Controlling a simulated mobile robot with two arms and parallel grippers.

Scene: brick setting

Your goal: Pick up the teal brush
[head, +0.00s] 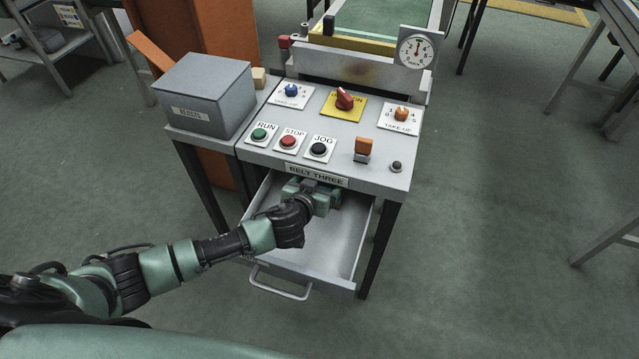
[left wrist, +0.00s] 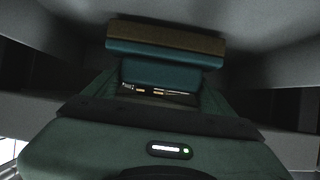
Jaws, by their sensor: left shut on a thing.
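The teal brush (left wrist: 165,53) shows in the left wrist view, with a teal body and a brown strip along its upper edge. My left gripper (left wrist: 158,84) is shut on its lower middle part. In the head view my left gripper (head: 314,195) reaches into the open drawer (head: 325,250) under the control desk, near the drawer's back. The hand and the desk's front edge hide most of the brush there, and I cannot tell it apart from the hand. Whether the brush touches the drawer floor cannot be told. My right gripper is not in view.
The control desk (head: 345,174) with buttons, knobs and a gauge (head: 416,51) stands just above the drawer. A grey box (head: 205,92) sits on its left side. The drawer's front handle (head: 281,288) sticks out toward me.

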